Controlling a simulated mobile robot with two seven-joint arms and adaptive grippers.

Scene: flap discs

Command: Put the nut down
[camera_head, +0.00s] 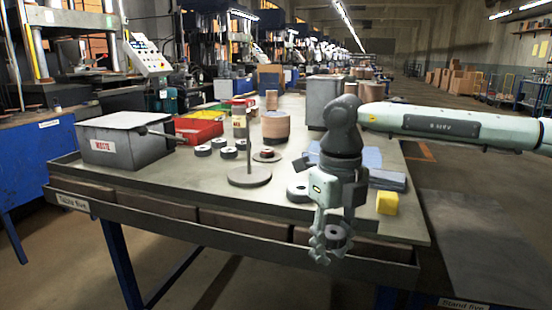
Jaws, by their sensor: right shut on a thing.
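My right gripper (331,245) hangs fingers down at the front edge of the table. It is shut on the nut (336,234), a small dark grey ring-like piece with a hole. The fingers hide part of the nut. Nut and fingertips show in front of the table's front rail, and I cannot tell any contact with it. My left gripper is not in view.
The grey table (206,188) carries an upright rod on a round base (249,177), a grey disc (298,191) beside my gripper, and a yellow cube (387,203). The front-middle tabletop is clear.

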